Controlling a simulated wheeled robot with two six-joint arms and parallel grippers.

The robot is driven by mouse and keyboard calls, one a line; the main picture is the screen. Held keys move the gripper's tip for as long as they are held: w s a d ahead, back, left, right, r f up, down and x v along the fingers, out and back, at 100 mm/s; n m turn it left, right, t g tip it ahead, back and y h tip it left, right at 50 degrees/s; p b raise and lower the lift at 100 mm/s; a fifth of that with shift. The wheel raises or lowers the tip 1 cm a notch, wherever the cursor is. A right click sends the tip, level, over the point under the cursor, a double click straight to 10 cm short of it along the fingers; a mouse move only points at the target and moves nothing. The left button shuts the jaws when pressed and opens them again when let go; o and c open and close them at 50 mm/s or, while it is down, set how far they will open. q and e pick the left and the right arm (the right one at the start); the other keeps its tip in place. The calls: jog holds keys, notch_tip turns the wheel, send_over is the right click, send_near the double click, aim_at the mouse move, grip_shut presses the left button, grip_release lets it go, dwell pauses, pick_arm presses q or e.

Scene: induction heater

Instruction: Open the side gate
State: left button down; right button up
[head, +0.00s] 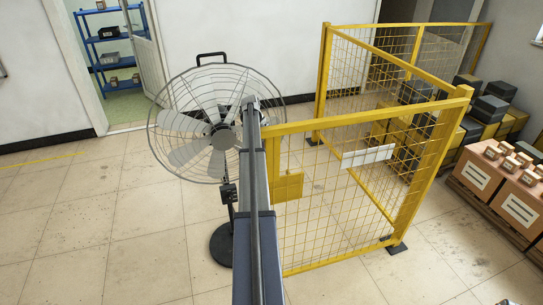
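A yellow wire-mesh panel with a solid frame (365,115) stands upright in the middle right of the head view. It carries a yellow plate (288,187) near its left edge and a white blank-looking plate (367,156) near its upper middle. The panel's left edge is partly hidden in the foreground, so I cannot tell whether it is latched or ajar. More yellow mesh fencing (345,75) stands behind it. Neither of my grippers is in view.
A large grey pedestal fan (187,125) stands left of the panel. Boxes on a pallet (510,185) and stacked black and yellow crates (490,108) line the right side. A blue shelf (108,45) shows through a doorway. The tiled floor (90,220) at left is clear.

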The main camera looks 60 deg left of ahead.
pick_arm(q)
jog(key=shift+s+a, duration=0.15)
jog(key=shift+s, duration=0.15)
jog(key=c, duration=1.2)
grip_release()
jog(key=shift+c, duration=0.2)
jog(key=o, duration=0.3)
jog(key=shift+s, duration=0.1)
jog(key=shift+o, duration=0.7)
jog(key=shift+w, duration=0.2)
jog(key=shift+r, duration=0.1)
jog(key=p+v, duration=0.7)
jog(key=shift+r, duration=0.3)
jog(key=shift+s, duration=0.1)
